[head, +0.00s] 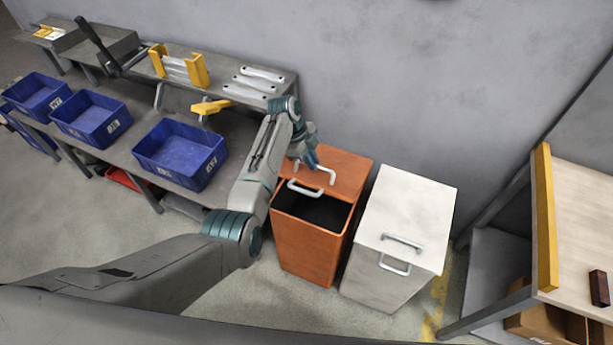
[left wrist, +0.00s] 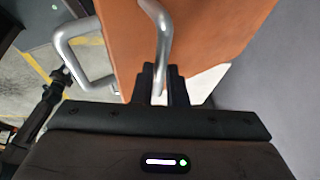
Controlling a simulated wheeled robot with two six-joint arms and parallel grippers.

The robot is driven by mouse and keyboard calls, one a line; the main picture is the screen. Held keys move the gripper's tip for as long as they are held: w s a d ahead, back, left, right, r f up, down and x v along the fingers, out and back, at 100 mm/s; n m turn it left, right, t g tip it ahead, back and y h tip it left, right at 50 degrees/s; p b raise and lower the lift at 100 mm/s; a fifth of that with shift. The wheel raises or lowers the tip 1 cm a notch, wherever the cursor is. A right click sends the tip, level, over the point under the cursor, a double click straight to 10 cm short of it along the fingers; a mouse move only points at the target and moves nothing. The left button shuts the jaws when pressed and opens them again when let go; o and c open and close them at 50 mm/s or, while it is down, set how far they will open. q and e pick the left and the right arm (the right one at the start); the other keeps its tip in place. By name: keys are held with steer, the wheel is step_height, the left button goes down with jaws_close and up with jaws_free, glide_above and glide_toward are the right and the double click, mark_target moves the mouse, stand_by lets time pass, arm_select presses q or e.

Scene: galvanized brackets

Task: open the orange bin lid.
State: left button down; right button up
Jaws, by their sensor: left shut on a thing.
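The orange bin (head: 305,250) stands on the floor against the wall, with a dark opening at its front top. Its orange lid (head: 345,168) lies back toward the wall, clear of the front part of the opening; whether it is slid or tilted I cannot tell. My left gripper (head: 312,162) is shut on the lid's metal handle (head: 328,174). In the left wrist view the fingers (left wrist: 165,80) close around this handle (left wrist: 163,35), with the orange panel (left wrist: 205,40) behind. My right gripper is not in view.
A white bin (head: 410,205) with a closed lid stands close on the right. A grey bench (head: 235,125) with blue bins (head: 180,153) and brackets (head: 260,77) is on the left. A wooden-topped table (head: 585,220) stands at the far right.

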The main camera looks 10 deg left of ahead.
arm_select(q)
steer(key=shift+w+d+r+b, duration=0.2)
steer(key=shift+w+d+r, duration=0.1)
steer(key=shift+w+r, duration=0.5)
steer(key=shift+w+d+r+b, duration=0.2)
steer(key=shift+w+d+r, duration=0.05)
steer(key=shift+w+r, duration=0.5)
steer(key=c, duration=1.6)
jaws_free()
steer(key=shift+d+f, duration=0.1)
steer(key=shift+f, duration=0.05)
steer(key=shift+o, duration=0.7)
steer(key=shift+w+f, duration=0.15)
steer(key=shift+w, duration=0.2)
steer(key=shift+r, duration=0.2)
